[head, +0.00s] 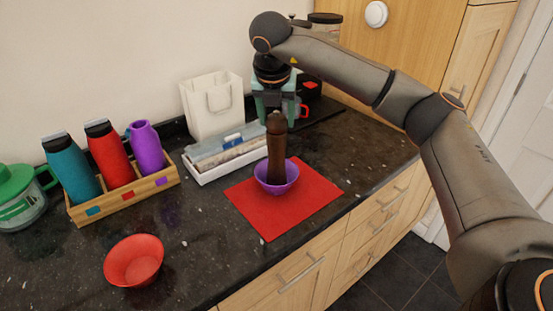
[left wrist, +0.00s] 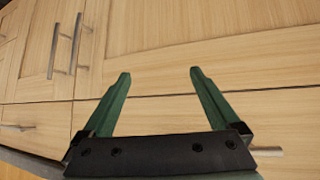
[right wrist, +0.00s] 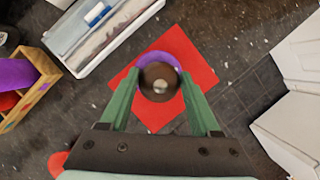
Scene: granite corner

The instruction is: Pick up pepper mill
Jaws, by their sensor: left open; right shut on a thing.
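The pepper mill (head: 277,152) is tall and dark brown with a round knob on top. It is upright, its lower end inside or just above the purple bowl (head: 290,183); I cannot tell whether it touches. My right gripper (head: 276,112) points down from above and is shut on the mill's upper part. In the right wrist view the mill's round top (right wrist: 158,82) sits between the green fingers, over the purple bowl. My left gripper (left wrist: 160,73) is open and empty, in front of wooden cabinet fronts; it is outside the head view.
The bowl stands on a red mat (head: 262,215) near the counter's front edge. A white tray (head: 222,170), a white bag (head: 213,104) and a wooden crate (head: 128,200) with bottles stand behind and left. A red bowl (head: 134,260) is at front left. Dark counter between is clear.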

